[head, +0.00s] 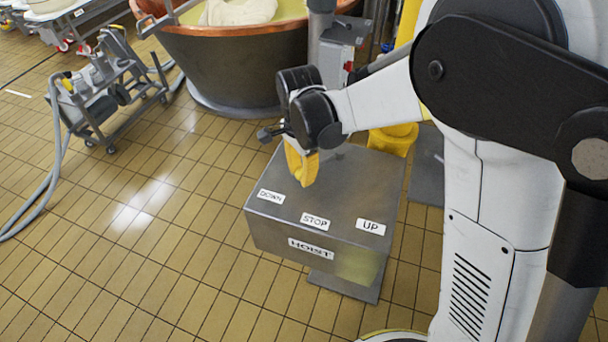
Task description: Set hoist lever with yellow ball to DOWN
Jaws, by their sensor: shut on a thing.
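The hoist box (334,205) is a grey metal box with a HOIST plate (311,249) on its front. Its top carries the labels DOWN (271,196) at left, STOP (315,220) in the middle and UP (371,228) at right. My gripper (302,170) is over the box top, behind the DOWN and STOP labels, and is shut on the hoist lever. A yellow shape shows at its tip; I cannot tell how much of it is ball and how much finger. The lever's stem and exact angle are hidden by the gripper.
A copper-rimmed vat (225,60) stands behind the box. A wheeled metal cart (105,90) with a grey hose (55,170) is at left. A yellow object (392,139) is behind the box at right. The tiled floor left of the box is clear.

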